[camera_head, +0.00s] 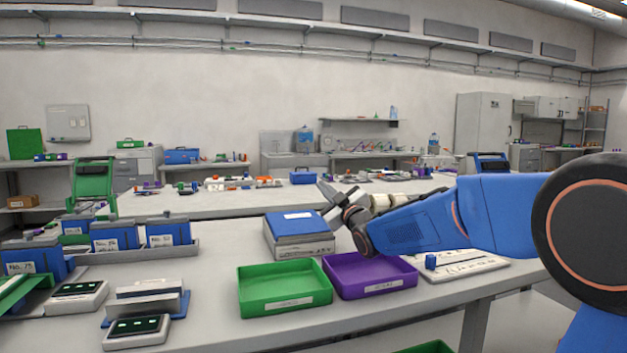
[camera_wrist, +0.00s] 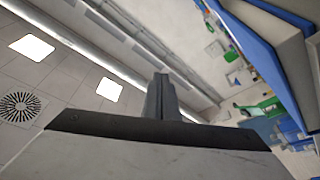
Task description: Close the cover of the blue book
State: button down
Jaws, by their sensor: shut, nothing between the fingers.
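The blue book (camera_head: 297,222) lies on the near bench, behind the green tray. Its top is blue with a white label, and a pale grey edge faces me. I cannot tell how far its cover stands open. A large blue-edged pale thing, probably the book (camera_wrist: 262,45), fills the upper right of the wrist view. My gripper (camera_head: 328,193) is just right of the book and a little above it, with its fingers tilted up and left. In the wrist view my gripper (camera_wrist: 162,92) shows as dark, shut fingers with nothing held. The arm hides the bench behind it.
A green tray (camera_head: 247,305) and a purple tray (camera_head: 405,278) stand in front of the book. A white board (camera_head: 485,262) lies under my arm. Blue battery boxes (camera_head: 115,236) and grey devices (camera_head: 135,338) stand at left. Bare bench lies left of the book.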

jog(key=shift+w+d+f+m+t+h, duration=0.15)
jog(key=shift+d+f+m, duration=0.15)
jog(key=shift+f+m, duration=0.25)
jog(key=shift+d+f+m+t+h, duration=0.1)
jog(key=shift+d+f+m+t, duration=0.1)
jog(key=shift+d+f+m, duration=0.3)
jog(key=shift+w+d+f+m+t+h, duration=0.1)
jog(key=shift+d+f+m+t+h, duration=0.05)
jog(key=shift+f+m, duration=0.4)
